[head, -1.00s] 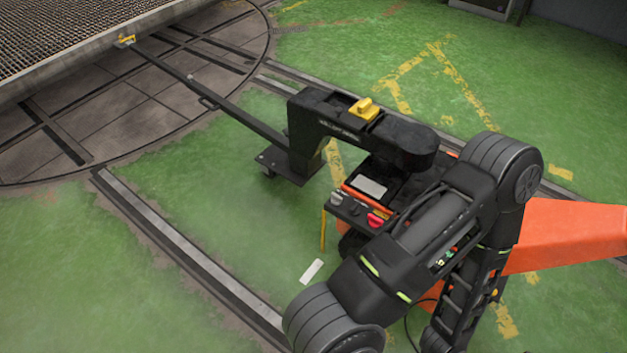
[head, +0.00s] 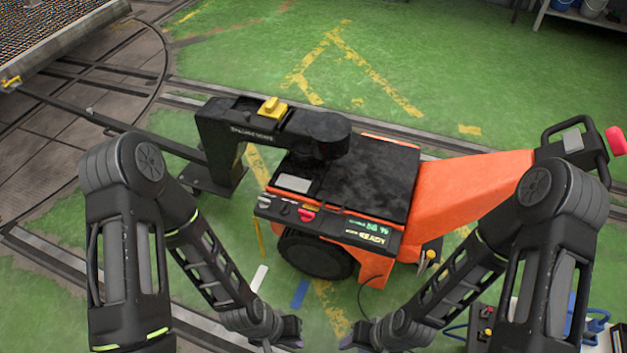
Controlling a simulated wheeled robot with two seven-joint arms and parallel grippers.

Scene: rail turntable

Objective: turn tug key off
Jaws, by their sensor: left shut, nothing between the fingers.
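The orange and black tug (head: 465,188) stands on the green floor in the head view. Its front panel (head: 345,226) carries a grey knob (head: 265,203), a dark knob (head: 287,208), a red knob (head: 307,213) and a lit green display. The controls are too small to tell which one is the key or how it is turned. My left gripper (head: 291,333) is shut and empty, low in the picture, below the panel and apart from it. My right gripper (head: 357,338) is beside it at the bottom edge, small and partly cut off; its jaws are unclear.
A black arm with a yellow block (head: 272,107) on top joins the tug to a long bar reaching the turntable (head: 20,150). Floor rails run along the left. A cart or bench with tools (head: 590,330) is at bottom right. Open green floor lies behind the tug.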

